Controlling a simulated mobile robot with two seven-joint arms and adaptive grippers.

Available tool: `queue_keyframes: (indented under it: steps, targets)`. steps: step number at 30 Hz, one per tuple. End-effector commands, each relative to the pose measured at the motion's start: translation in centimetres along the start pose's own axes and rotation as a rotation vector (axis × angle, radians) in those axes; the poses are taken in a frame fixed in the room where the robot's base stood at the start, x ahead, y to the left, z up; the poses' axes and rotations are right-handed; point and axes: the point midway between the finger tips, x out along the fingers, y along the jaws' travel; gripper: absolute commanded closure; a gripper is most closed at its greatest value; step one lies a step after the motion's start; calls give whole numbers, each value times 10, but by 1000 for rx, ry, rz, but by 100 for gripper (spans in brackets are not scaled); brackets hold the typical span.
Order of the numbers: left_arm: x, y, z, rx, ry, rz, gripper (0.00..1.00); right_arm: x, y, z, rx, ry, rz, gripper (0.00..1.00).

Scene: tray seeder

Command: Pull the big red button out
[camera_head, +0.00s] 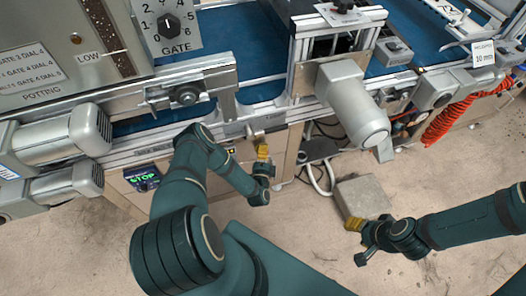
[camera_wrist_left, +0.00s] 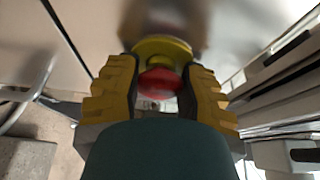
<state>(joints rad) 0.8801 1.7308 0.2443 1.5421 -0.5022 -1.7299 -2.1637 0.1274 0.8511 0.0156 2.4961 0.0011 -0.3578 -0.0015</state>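The big red button (camera_wrist_left: 160,84) shows in the left wrist view, in front of a round yellow collar (camera_wrist_left: 163,47) on a pale, shiny panel. My left gripper (camera_wrist_left: 160,75) has one yellow finger on each side of the button, with the dark inner pads very close to its edges. I cannot tell whether the pads press on it. In the head view the left gripper (camera_head: 262,152) is at the machine's front, below the blue belt, and the button is not visible there. My right gripper (camera_head: 354,224) is over the floor at the right, with its finger opening unclear.
A control box with a green STOP display (camera_head: 142,178) is left of my left arm. Grey motors (camera_head: 353,105) stick out from the machine's front. A grey block (camera_head: 364,196) lies on the floor near my right gripper. A red coiled hose (camera_head: 455,117) hangs at the right.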

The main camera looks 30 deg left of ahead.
Motion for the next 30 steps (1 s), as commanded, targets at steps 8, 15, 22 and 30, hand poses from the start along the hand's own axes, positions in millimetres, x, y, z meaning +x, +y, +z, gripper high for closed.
queue_keyframes:
  steps: [8,15,22,30]
  targets:
    - [3,-2,1,3,-4,-6,100,-2,-1,0,0,0,0,53]
    - [-7,-3,-3,3,-3,-7,100,-13,-5,1,1,-6,0,53]
    - [-8,-2,-3,1,-4,-7,56,-11,-4,1,1,-6,0,53]
    - [-8,-2,-3,1,-3,-5,25,-11,-4,1,1,-6,0,53]
